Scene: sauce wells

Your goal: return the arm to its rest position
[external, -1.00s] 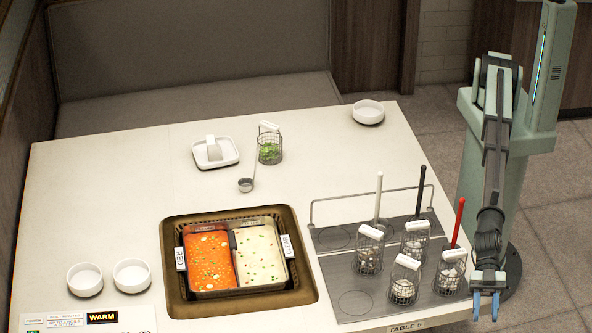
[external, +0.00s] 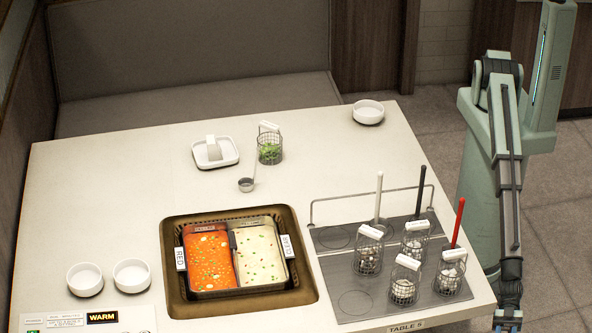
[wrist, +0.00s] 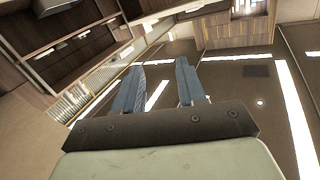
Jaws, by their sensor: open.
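My gripper (wrist: 160,88) shows in the wrist view with its two blue fingers apart and nothing between them. That view faces the room's ceiling, shelving and light strips, with no table in it. In the external view my arm hangs down at the right, beyond the table's right edge.
The white table (external: 110,200) holds a two-part pot (external: 238,258) with red and pale broth. Several wire baskets (external: 403,285) stand in the rack (external: 355,303) near the table's right edge, close to my arm. White bowls (external: 84,279) stand at the left. Floor is clear at far right.

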